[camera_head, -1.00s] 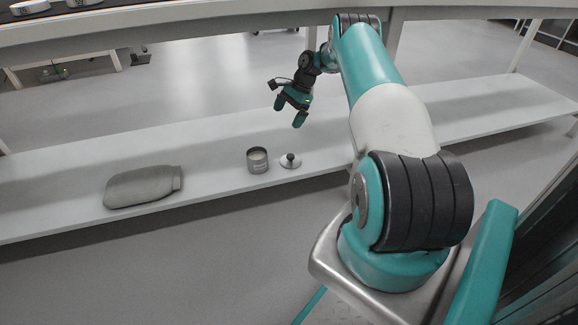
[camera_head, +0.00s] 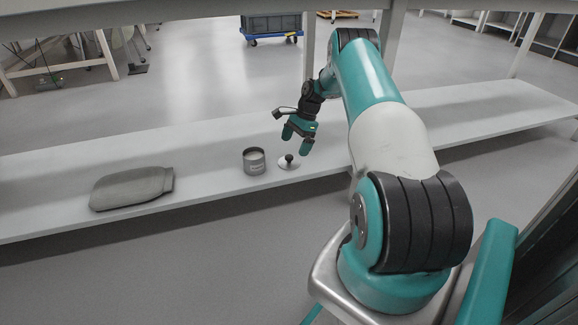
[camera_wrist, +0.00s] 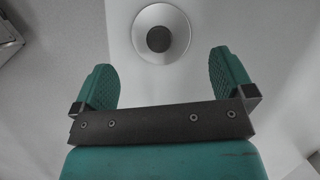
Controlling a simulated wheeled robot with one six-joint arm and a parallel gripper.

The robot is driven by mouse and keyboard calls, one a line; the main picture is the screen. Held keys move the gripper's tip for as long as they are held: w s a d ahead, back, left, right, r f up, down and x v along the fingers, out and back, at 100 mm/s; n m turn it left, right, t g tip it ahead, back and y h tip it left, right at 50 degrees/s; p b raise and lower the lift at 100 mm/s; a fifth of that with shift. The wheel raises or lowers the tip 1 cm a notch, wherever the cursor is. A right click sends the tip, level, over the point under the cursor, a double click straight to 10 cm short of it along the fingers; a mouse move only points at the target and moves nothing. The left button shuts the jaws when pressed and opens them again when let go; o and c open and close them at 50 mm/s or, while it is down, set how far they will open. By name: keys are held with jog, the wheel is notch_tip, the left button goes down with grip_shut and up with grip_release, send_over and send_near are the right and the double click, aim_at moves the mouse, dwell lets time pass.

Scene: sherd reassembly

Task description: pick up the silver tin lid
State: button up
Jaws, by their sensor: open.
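The silver tin lid (camera_head: 289,163) is a shallow round disc with a dark knob. It lies on the white lower shelf (camera_head: 215,140), just right of an open grey tin (camera_head: 254,161). My gripper (camera_head: 296,147) is open and empty, just above the lid in the head view. In the wrist view the lid (camera_wrist: 161,35) is wholly visible beyond the fingertips, centred near the top of the picture. The two teal fingers (camera_wrist: 165,70) are spread apart, and the lid is not between them.
A grey bag-like bundle (camera_head: 132,188) lies on the shelf at the left. The upper shelf edge (camera_head: 180,20) runs above, with upright posts behind my arm. The shelf between bundle and tin is clear. A blue wheeled dolly with a grey crate (camera_head: 271,26) stands on the floor behind.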

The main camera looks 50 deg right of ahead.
aim_at(290, 156)
jog(key=b+x, duration=0.3)
jog(key=x, duration=0.2)
jog(key=shift+a+f, duration=0.1)
jog(key=shift+f, duration=0.2)
jog(key=shift+r, duration=0.1)
jog(key=c, duration=0.8)
jog(key=shift+r, duration=0.1)
